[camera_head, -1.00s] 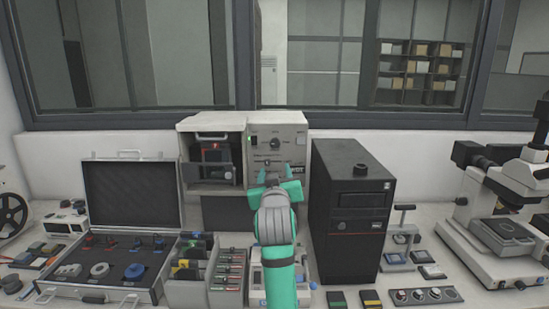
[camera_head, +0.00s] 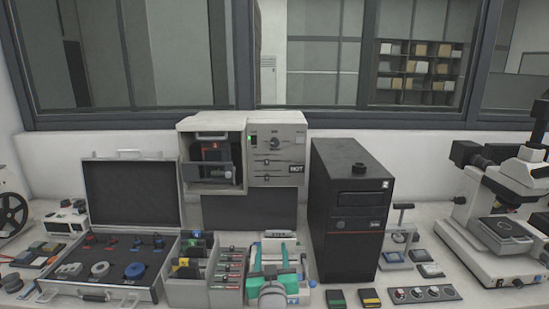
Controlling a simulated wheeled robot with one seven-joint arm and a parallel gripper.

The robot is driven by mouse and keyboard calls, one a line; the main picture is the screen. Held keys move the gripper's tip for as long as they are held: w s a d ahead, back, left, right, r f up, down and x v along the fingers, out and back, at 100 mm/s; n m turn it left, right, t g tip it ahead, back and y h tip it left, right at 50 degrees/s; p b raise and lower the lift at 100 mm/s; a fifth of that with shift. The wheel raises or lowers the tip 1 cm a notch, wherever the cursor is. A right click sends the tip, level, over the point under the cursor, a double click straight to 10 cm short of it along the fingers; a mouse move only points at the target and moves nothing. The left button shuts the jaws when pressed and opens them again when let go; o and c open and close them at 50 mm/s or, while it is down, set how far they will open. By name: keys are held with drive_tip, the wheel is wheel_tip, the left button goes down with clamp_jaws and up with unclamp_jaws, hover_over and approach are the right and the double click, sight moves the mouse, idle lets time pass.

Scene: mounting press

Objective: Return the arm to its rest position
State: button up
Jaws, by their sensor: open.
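My green and grey arm shows low in the middle of the view, folded down close to the bottom edge. My gripper (camera_head: 271,247) appears as two green fingers set apart, with no object visible between them. It overlaps a light-coloured device (camera_head: 279,238) on the bench, and I cannot tell whether they touch. The beige press cabinet (camera_head: 217,125) stands behind, clear of my arm. Its control panel (camera_head: 277,149) shows a green light, a knob, sliders and a "HOT" label.
A black computer tower (camera_head: 347,210) stands close to the right of my gripper. A divided tray (camera_head: 201,292) and an open case (camera_head: 131,191) are to the left. A microscope (camera_head: 497,205) stands far right. The space before the control panel is free.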

drive_tip(key=s+f+m+g, duration=0.1)
drive_tip(key=s+f, duration=2.1)
drive_tip(key=s, duration=0.3)
drive_tip(key=s+r+g, duration=0.1)
drive_tip(key=s, duration=2.9)
drive_tip(key=shift+s+d+r+m, duration=0.25)
drive_tip(key=shift+d+r+m, duration=0.05)
drive_tip(key=shift+d, duration=0.1)
drive_tip(key=shift+s, duration=0.1)
